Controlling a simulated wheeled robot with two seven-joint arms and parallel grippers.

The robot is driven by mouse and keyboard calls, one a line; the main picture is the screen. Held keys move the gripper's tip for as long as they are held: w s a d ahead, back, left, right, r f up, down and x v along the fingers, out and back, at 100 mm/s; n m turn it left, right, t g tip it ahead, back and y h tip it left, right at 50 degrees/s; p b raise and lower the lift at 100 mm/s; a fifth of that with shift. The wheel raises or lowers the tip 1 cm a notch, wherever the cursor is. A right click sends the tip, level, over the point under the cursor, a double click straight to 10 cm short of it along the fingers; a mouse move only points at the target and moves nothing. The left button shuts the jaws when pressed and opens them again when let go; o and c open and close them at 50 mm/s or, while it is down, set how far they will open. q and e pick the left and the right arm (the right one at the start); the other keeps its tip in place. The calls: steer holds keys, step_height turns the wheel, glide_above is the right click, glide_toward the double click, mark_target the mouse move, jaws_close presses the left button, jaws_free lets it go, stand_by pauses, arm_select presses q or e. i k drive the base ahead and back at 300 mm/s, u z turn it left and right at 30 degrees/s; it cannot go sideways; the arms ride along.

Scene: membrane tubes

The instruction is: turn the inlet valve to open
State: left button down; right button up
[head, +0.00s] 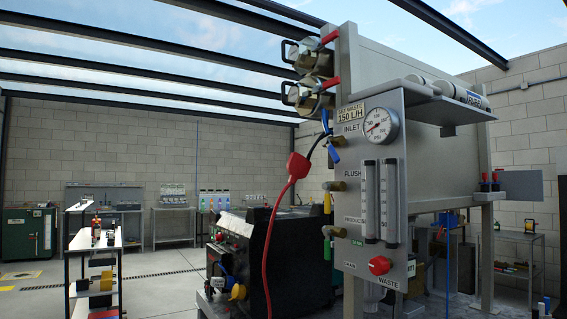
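The inlet valve (334,148) is on the left edge of the grey panel (418,180), beside the INLET label. Its blue handle hangs down at a slant, next to a brass fitting. Its exact angle is hard to read at this size. A pressure gauge (378,126) sits right of the label. Below are a brass FLUSH fitting (335,186) and another brass fitting (334,231) lower down. Neither of my grippers shows in the head view.
A red plug-like piece (297,165) with a red cable hangs close to the left of the valve. A black machine (285,258) stands below it. Two clear flow tubes (369,200) and a red knob (379,265) are on the panel. A shelf (103,252) stands left.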

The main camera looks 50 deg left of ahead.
mark_target(333, 154)
steer(key=u, duration=0.85)
steer(key=i, duration=0.55)
